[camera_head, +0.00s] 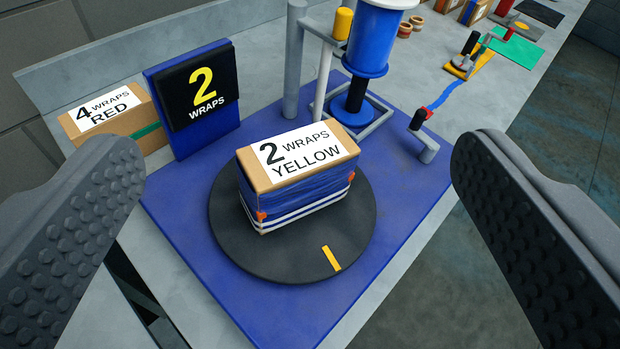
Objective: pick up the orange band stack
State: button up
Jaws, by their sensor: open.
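My gripper (298,160) is open, its dark studded fingers wide apart at the left and right edges of the view. Nothing is held between them. Small orange-brown rings (405,30) stand far off on the grey bench, beyond the blue film roll; they may be the orange band stack, but they are too small to tell for sure. Another such ring (417,23) is beside them. Both are well beyond my fingertips.
A box labelled "2 WRAPS YELLOW" (305,150), wrapped in blue film, sits on a black turntable (270,262). A blue film roll (366,45) on a post stands behind it. A "2 WRAPS" sign (200,90) and a "4 WRAPS RED" box (110,112) are left.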

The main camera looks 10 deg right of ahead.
jog(key=w+a+f+n+g+h+p, duration=0.2)
jog(key=w+f+n+g+h+p, duration=0.1)
jog(key=w+f+n+g+p, duration=0.25)
jog(key=n+g+h+p, duration=0.3)
jog(key=n+h+p, duration=0.7)
jog(key=n, duration=0.8)
send_near(276, 158)
jog(key=shift+m+y, duration=0.25)
jog(key=shift+y, duration=0.45)
jog(key=x, duration=0.4)
jog(key=r+x, duration=0.1)
jog(key=x, duration=0.1)
jog(key=shift+s+d+f+p, duration=0.2)
jog(key=shift+d+p, duration=0.1)
jog(key=shift+d, duration=0.4)
jog(key=shift+w+x, duration=0.25)
jog(key=shift+x, duration=2.3)
jog(key=shift+a, duration=0.15)
jog(key=c, duration=1.3)
jog(key=shift+r, duration=0.1)
